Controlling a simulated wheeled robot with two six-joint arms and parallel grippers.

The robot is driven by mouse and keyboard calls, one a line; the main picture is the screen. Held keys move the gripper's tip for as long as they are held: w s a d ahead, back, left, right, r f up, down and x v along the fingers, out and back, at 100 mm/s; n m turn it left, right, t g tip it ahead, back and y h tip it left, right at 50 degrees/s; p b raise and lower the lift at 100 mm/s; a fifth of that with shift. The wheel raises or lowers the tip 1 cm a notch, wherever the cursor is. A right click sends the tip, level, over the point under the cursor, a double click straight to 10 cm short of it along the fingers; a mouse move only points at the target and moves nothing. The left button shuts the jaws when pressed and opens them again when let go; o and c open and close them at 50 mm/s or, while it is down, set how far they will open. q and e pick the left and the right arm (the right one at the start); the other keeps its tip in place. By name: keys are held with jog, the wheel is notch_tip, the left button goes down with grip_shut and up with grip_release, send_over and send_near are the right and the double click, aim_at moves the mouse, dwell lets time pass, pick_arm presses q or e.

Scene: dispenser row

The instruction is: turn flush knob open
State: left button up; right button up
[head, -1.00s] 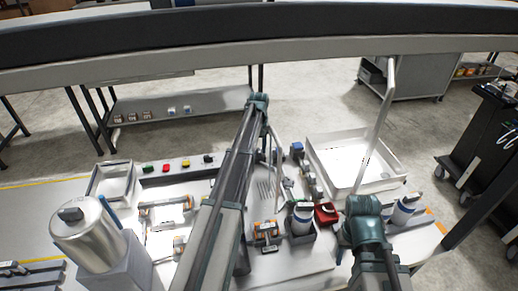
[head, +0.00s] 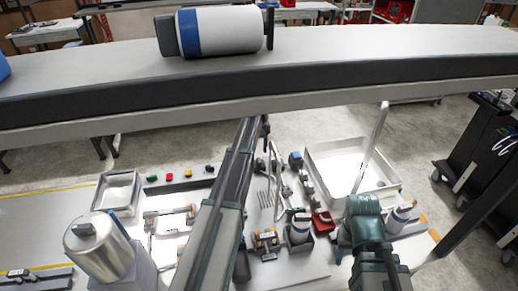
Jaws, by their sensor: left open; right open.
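No part labelled as the flush knob can be picked out. Small coloured knobs sit on a strip at the back left of the bench: a red one (head: 169,177), a yellow one (head: 188,173) and green ones beside them. A steel tank (head: 100,250) with a grey cap stands at the front left. My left arm reaches away over the bench, left of this canister. My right arm is low, right of it. Both grippers are small and mostly hidden by my arms; I see nothing held.
A raised belt (head: 350,88) crosses the view behind the bench, with a large white canister (head: 225,31) on it. A white tray (head: 345,165) with an upright post is at the right. A steel bin (head: 118,193) is at the left.

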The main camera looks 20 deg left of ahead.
aim_at(259, 160)
pick_arm(q)
notch_tip(259, 160, up, 8)
jog(key=p, duration=0.7)
pick_arm(e)
notch_tip(259, 160, up, 8)
jog(key=shift+r, duration=0.1)
